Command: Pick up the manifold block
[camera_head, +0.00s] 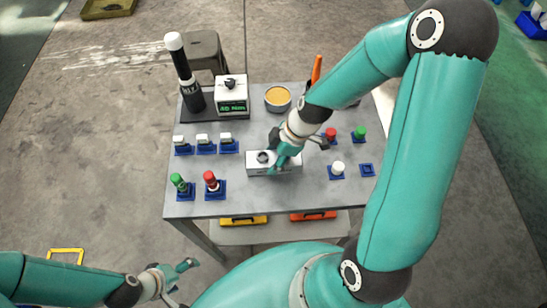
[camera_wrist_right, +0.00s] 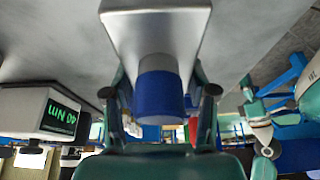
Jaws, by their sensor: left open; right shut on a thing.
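The manifold block (camera_head: 256,168), a pale metal box with a dark round port on top, is at the front middle of the grey table. In the right wrist view the block (camera_wrist_right: 155,35) fills the top middle, with a blue round part (camera_wrist_right: 160,92) projecting from it between the fingers. My right gripper (camera_head: 297,156) reaches over the block from the right and is shut on it around this part. Its wrist hides part of the block. I cannot tell whether the block touches the table. My left gripper (camera_head: 183,277) is open and empty, low at the left, away from the table.
A display unit (camera_head: 232,95) and a black tool with a white cap (camera_head: 187,75) stand at the back left. A bowl (camera_head: 278,98) is behind the block. Small fittings on blue bases (camera_head: 205,145) stand left and right. Yellow and red bins (camera_head: 313,215) are below the table.

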